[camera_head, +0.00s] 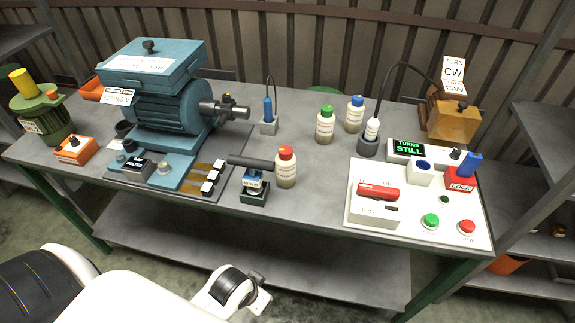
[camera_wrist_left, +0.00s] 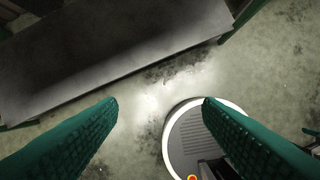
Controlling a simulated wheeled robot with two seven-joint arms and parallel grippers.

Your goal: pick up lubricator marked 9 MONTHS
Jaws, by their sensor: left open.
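Three lubricator bottles with pale bodies stand upright on the grey bench in the head view. The red-capped bottle (camera_head: 286,168) is nearest, the green-capped bottle (camera_head: 325,125) is farther back, and the blue-capped bottle (camera_head: 354,114) is just right of the green one. Their label text is too small to read, so I cannot tell which is marked 9 MONTHS. My left gripper (camera_wrist_left: 160,103) is open and empty in the wrist view, its two green fingers spread wide above the floor, away from the bottles. My right gripper is not in view.
A blue motor (camera_head: 165,97) fills the bench's left side. A dark cylinder (camera_head: 250,162) reaches close to the red-capped bottle. A white control panel (camera_head: 377,215) and a probe in a dark holder (camera_head: 369,143) are at right. The bench's lower shelf (camera_wrist_left: 110,55) shows in the wrist view.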

